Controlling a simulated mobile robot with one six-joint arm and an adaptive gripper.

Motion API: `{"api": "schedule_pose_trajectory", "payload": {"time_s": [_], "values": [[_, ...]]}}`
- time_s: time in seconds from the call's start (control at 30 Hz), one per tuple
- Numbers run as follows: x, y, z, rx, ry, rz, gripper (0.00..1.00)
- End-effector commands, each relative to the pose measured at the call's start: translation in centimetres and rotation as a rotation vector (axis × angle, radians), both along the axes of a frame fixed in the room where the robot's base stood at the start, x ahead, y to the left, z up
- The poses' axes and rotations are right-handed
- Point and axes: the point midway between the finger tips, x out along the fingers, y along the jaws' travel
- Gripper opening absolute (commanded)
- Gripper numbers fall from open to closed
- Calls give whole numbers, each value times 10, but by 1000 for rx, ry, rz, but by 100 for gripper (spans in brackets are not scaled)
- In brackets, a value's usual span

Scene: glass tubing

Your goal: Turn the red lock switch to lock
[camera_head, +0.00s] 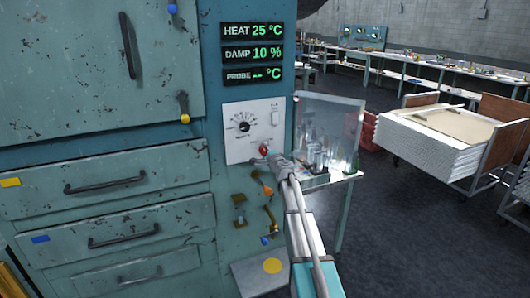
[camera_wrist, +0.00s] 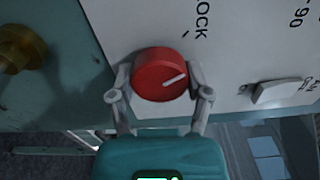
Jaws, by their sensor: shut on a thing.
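The red lock switch (camera_head: 264,149) is a round knob low on the white control panel (camera_head: 242,117) of the teal cabinet. In the wrist view the red knob (camera_wrist: 162,75) has a white pointer line slanting toward the upper right. Dark lettering ending in "OCK" stands above and right of it; the rest of the word is cut off. My gripper (camera_wrist: 160,95) is shut on the red knob, one finger on each side. In the head view my gripper (camera_head: 268,156) reaches the panel from the lower right and partly hides the knob.
A black dial (camera_head: 244,127) and a white rocker switch (camera_head: 275,118) sit above on the panel. Displays read HEAT 25 °C and DAMP 10 %. An orange-tipped handle (camera_head: 262,183) is below. A small table with glassware (camera_head: 320,160) stands right, behind a clear sheet (camera_head: 335,115).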

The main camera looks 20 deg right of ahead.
Motion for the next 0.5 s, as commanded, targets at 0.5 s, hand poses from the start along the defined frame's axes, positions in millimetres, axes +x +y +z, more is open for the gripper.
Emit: {"api": "schedule_pose_trajectory", "payload": {"time_s": [0.5], "values": [[2,0,1,-275,-11,0,16]]}}
